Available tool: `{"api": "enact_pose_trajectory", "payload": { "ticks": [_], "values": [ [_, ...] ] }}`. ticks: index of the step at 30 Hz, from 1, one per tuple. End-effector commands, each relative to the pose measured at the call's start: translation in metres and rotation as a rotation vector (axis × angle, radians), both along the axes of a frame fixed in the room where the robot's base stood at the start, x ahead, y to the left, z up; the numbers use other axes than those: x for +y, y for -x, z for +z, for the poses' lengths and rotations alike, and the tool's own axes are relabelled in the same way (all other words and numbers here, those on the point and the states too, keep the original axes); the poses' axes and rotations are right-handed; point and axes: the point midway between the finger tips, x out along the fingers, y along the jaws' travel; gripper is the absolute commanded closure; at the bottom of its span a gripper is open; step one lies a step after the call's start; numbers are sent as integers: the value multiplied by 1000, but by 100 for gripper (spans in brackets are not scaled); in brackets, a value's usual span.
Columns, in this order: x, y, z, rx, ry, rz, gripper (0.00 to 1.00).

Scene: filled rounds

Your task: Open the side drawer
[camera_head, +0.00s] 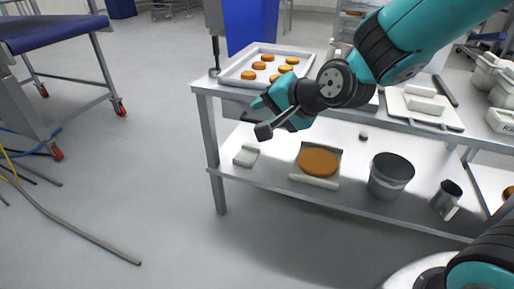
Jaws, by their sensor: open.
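A grey drawer front (236,110) shows under the left end of the metal table's top (205,84). My gripper covers its right part, and I cannot see a handle. The drawer looks closed, though its edges are hard to make out. My gripper (260,117) is at the right of the visible drawer front, its dark-tipped fingers apart and pointing left. No object shows between the fingers. I cannot tell whether they touch the drawer.
A tray of round buns (232,77) stands on the tabletop above the drawer. The lower shelf holds a grey bucket (390,178), a metal jug (446,197) and a brown round on a board (318,161). The floor at left front is open, with a cable (75,232).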

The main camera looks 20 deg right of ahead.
Motion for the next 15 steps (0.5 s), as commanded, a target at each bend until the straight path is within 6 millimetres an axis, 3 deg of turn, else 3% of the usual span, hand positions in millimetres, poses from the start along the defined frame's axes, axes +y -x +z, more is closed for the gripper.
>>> {"api": "enact_pose_trajectory", "payload": {
  "ticks": [1, 6, 10, 15],
  "values": [
    [-8, -17, -50, -20, -63, -85, 58],
    [-37, -61, -117, -126, -299, -335, 58],
    [-56, -81, -153, -200, -448, -455, 58],
    [-70, -92, -172, -264, -565, -527, 58]
  ]
}}
